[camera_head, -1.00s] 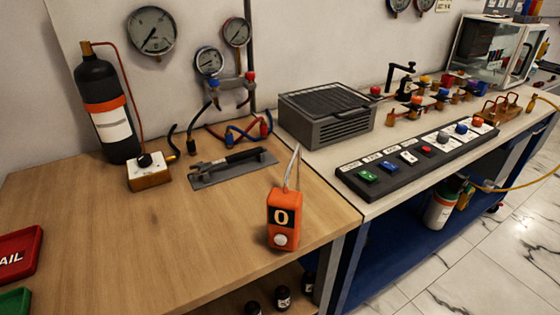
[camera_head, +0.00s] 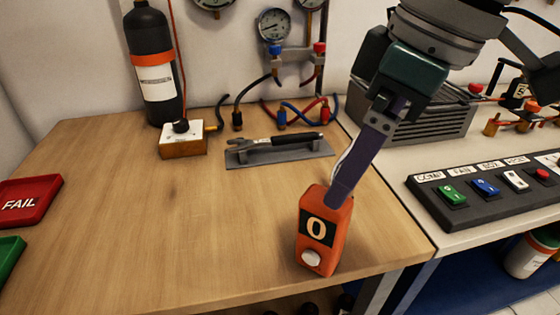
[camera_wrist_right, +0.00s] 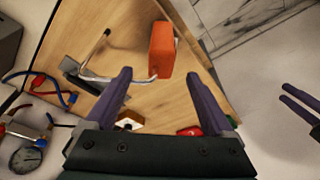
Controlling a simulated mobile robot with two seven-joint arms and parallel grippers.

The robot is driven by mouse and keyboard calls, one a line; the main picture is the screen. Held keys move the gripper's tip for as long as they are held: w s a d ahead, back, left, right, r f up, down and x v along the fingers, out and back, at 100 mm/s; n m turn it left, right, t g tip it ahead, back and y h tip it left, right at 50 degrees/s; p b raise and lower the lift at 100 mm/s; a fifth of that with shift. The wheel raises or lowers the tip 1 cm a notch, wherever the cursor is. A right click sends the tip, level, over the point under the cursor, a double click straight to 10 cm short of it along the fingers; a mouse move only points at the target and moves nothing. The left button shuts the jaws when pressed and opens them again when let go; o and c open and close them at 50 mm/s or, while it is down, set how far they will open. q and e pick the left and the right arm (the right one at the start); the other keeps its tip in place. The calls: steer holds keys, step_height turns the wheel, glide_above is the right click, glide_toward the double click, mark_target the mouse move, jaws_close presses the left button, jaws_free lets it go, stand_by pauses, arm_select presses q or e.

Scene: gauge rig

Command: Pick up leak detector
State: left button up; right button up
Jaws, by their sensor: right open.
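The leak detector is an orange box (camera_head: 324,234) with a black panel showing "0", a white round knob and a thin wand at its top. It stands upright near the front right edge of the wooden bench (camera_head: 130,230). My right gripper (camera_head: 342,194) is open above it, with a fingertip overlapping its top in the head view. Two purple fingers with a gap, my left gripper (camera_wrist_right: 298,104), show at the right edge of that view.
A wrench on a grey plate (camera_head: 280,150) lies behind the detector. A white-topped box (camera_head: 183,139) and a black cylinder (camera_head: 152,70) stand at back left. A red FAIL tray (camera_head: 28,199) lies at left. A button panel (camera_head: 485,187) is to the right. The bench middle is clear.

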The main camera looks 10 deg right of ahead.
mark_target(324, 214)
steer(key=b+x, duration=0.1)
steer(key=x, duration=0.8)
steer(key=shift+a+f+b, duration=0.15)
steer(key=shift+f+b, duration=0.1)
steer(key=shift+b, duration=0.05)
steer(key=c, duration=1.3)
jaws_close()
steer(key=shift+r, duration=0.1)
